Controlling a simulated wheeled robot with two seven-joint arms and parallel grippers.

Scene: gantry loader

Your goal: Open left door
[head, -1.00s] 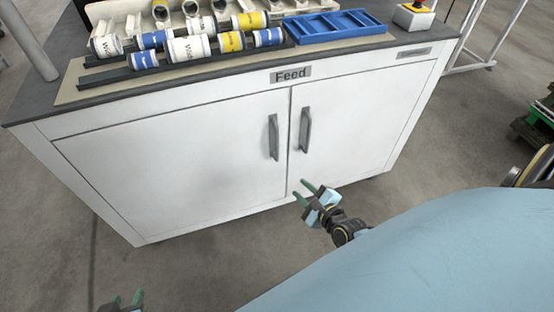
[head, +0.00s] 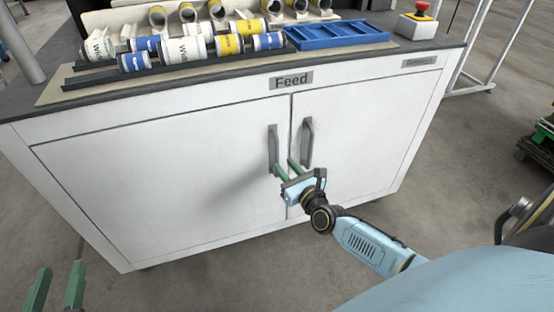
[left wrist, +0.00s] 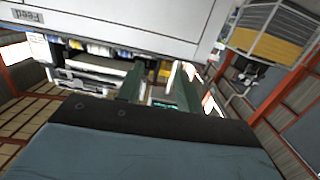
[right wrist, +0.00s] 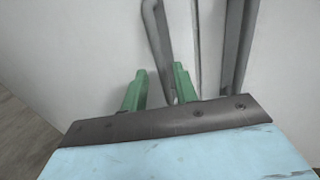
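The white left door (head: 150,180) of the cabinet is shut, and its grey upright handle (head: 273,148) sits near the middle seam. The handle also shows in the right wrist view (right wrist: 158,38). My right gripper (head: 286,169) is open at the lower part of this handle; in the right wrist view the handle's lower end appears between the green fingertips (right wrist: 160,82). Contact cannot be told. My left gripper (head: 58,285) is open and empty, low at the left in front of the cabinet; its fingers show apart in the left wrist view (left wrist: 160,82).
The shut right door (head: 360,130) has its own handle (head: 307,142) close beside the left one. The cabinet top holds several cans (head: 182,50), a blue tray (head: 338,36) and a red stop button (head: 421,10). Bare floor (head: 200,285) lies in front.

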